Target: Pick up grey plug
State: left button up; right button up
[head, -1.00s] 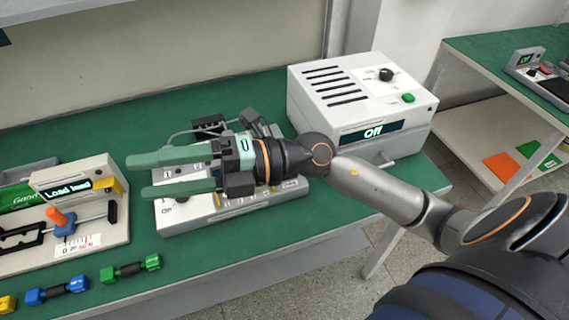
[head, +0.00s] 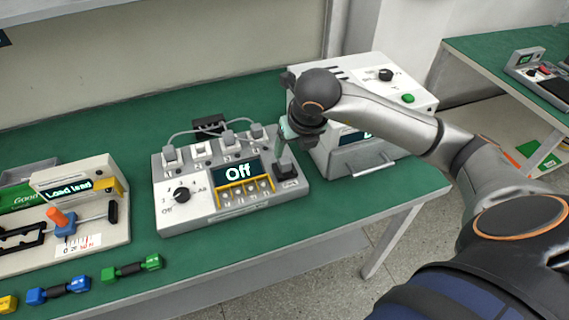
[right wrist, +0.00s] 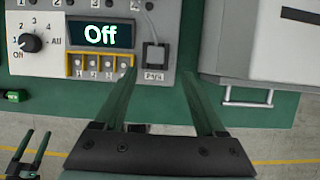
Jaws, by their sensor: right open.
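The grey plugs on the white test box (head: 225,213) include one at the left (head: 170,155) and two towards the right, one (head: 228,137) and another (head: 256,131), with grey cables. I cannot tell which is meant. A dark square socket (head: 287,171) is at the box's front right corner; in the right wrist view it frames a grey square (right wrist: 155,57). My right gripper (head: 281,152) points down just above this corner, open and empty; its fingers (right wrist: 158,76) show apart in the right wrist view. My left gripper (right wrist: 34,138) shows there at lower left, fingers apart.
A white cabinet (head: 335,100) with a front handle stands close at the right of the box. A load tester (head: 110,215) stands at the left. Blue (head: 57,290) and green (head: 130,267) dumbbell-shaped pieces lie at the front.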

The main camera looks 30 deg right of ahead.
aim_at(285, 161)
jog(key=x, duration=0.5)
jog(key=a+p+x, duration=0.1)
jog(key=x, duration=0.2)
jog(key=shift+w+d+f, duration=0.15)
jog(key=shift+w+f, duration=0.1)
jog(key=shift+f, duration=0.05)
grip_shut()
dwell(0.3)
